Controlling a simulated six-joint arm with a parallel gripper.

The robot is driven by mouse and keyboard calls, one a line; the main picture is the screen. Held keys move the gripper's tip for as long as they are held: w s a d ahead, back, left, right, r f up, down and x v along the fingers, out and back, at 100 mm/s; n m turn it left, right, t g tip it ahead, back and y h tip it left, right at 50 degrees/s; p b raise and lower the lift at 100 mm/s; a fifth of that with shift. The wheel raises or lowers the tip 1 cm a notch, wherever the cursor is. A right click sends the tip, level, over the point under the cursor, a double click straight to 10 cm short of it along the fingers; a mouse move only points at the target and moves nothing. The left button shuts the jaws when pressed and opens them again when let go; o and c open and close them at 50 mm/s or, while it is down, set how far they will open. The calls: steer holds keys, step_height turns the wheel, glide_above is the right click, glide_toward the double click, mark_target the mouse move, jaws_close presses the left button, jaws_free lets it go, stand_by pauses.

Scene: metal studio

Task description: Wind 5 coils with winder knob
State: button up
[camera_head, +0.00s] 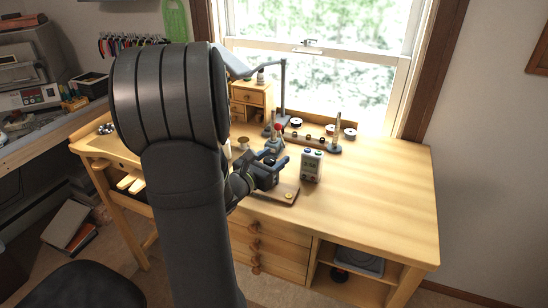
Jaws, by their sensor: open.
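My gripper (284,160) is over the wooden workbench, its blue-tipped fingers apart and apparently empty. Right by its fingers stands a small device with a red top (277,130), which may be the winder; its knob is too small to make out. A small grey box with a display (312,166) stands upright just right of my gripper. My arm hides the left part of the bench.
The workbench (385,185) is clear on its right side. Several spools (330,129) and an upright post (337,130) stand along the back.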

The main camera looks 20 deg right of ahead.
steer(key=shift+w+d, duration=0.15)
steer(key=shift+d, duration=0.2)
steer(key=shift+c, duration=0.4)
steer(key=c, duration=0.9)
steer(key=shift+s+d+m+g+h, duration=0.15)
steer(key=shift+m+g+h, duration=0.35)
steer(key=shift+m+g, duration=0.5)
steer(key=shift+s+a+m+g+h, duration=0.1)
steer(key=shift+m+g+h, duration=0.45)
steer(key=shift+g, duration=0.75)
steer(key=o, duration=1)
steer(key=v, duration=1.7)
steer(key=shift+s, duration=0.1)
